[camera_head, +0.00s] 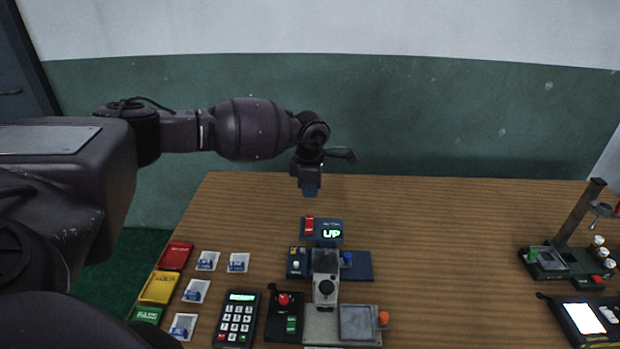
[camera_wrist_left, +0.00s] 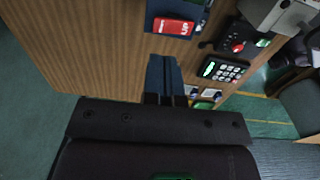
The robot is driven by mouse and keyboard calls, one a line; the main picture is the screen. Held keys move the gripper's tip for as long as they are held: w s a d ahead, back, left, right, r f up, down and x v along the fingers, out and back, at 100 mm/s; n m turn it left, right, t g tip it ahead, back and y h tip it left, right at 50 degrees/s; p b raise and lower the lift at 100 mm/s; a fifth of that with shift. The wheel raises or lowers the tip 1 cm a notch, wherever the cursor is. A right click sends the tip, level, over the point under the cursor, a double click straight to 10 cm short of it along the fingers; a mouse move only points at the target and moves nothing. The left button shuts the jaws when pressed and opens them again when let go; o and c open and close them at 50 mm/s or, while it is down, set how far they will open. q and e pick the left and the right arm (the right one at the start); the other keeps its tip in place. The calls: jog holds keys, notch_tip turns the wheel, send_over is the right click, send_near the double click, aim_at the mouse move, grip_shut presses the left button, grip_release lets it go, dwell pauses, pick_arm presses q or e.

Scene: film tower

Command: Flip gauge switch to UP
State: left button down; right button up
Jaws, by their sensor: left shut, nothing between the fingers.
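The gauge switch is a red rocker (camera_head: 309,226) on a small dark blue box (camera_head: 321,238). The red rocker also shows in the left wrist view (camera_wrist_left: 173,26), near the top edge. My left gripper (camera_head: 310,190) points down above the table, behind the box, with its blue fingers shut and empty. In the left wrist view the fingers (camera_wrist_left: 163,62) lie below the box in the picture, with a strip of wood between. They appear apart from the switch. My right gripper is not in view.
In front of the box stand a blue switch unit (camera_head: 298,262), a grey instrument (camera_head: 325,285) and a keypad (camera_head: 236,318). A post stand (camera_head: 570,255) is at right. The table's back right is clear.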

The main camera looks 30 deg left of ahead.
aim_at(310, 219)
pick_arm(q)
notch_tip(310, 219, down, 8)
jog(key=shift+w+a+r, duration=0.1)
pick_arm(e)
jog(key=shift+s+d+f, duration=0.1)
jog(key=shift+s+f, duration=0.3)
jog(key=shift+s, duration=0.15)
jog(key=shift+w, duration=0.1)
pick_arm(q)
jog(key=shift+f, duration=0.2)
jog(key=shift+f+b, duration=0.35)
jog(key=shift+r, duration=0.1)
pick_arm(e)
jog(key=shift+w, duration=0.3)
pick_arm(q)
jog(key=shift+s+r+p, duration=0.1)
jog(key=shift+s+p, duration=0.1)
jog(key=shift+p, duration=0.25)
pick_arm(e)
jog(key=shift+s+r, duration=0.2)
